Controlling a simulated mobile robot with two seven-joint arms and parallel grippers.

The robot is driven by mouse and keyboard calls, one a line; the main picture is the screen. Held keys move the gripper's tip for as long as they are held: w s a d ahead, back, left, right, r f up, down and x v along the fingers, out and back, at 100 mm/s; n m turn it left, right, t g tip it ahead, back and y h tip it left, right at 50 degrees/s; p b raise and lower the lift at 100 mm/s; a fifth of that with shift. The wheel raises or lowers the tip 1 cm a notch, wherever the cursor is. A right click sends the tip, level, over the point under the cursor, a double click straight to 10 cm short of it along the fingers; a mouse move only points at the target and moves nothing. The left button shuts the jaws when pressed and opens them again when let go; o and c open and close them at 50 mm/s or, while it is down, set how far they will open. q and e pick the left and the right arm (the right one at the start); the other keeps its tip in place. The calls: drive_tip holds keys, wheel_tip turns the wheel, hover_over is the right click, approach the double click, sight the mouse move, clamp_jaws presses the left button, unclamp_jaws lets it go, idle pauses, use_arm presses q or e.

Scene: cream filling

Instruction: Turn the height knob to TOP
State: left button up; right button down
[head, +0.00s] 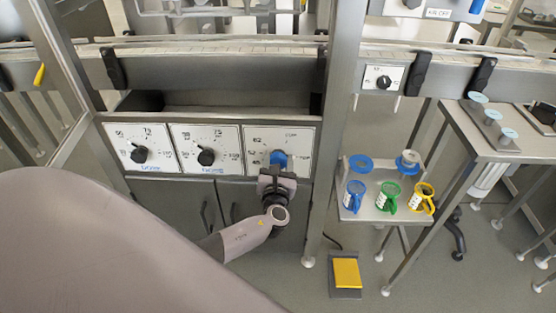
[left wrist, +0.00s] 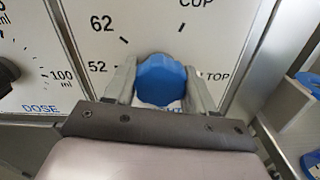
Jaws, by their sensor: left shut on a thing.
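The height knob (head: 278,158) is blue and scalloped, on the rightmost white dial panel (head: 262,138). In the left wrist view the knob (left wrist: 161,80) sits between the two fingers of my left gripper (left wrist: 160,88). The fingers are shut on its two sides. The panel marks 62 and 52 show left of the knob, CUP above it, and TOP (left wrist: 217,76) to its right. The knob's pointer cannot be made out. In the head view my left gripper (head: 277,172) reaches the knob from below. My right gripper is not in view.
Two dials with black knobs, one (head: 206,157) just left of the height panel, stand close by. A steel post (head: 330,110) rises right of the panel. A small shelf (head: 372,208) holds blue, green and yellow jugs. A yellow pedal (head: 347,272) is on the floor.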

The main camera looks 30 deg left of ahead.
use_arm(q)
drive_tip(key=shift+s+d+f, duration=0.1)
drive_tip(key=shift+d+f, duration=0.05)
drive_tip(key=shift+f, duration=0.2)
drive_tip(key=o, duration=0.9)
drive_tip(key=shift+o, duration=0.6)
drive_tip(key=shift+r, duration=0.15)
drive_tip(key=p+v, duration=0.1)
drive_tip(key=v, duration=0.6)
